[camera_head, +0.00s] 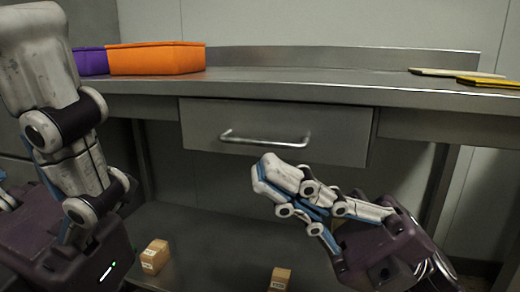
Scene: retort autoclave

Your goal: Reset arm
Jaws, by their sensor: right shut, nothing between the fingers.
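My right gripper (268,168) shows in the middle of the head view, its fingers together with nothing between them. It is in front of the steel drawer (275,133) and a little below the bar handle (264,139), apart from other things as far as I can tell. My left arm (75,140) comes in at the left edge.
A steel table (300,83) holds an orange bin (155,58), a purple bin (90,61) and flat yellow boards (488,82) at the right. The drawer is shut. Two small cardboard boxes lie below, one at the left (155,256) and one nearer the middle (280,279).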

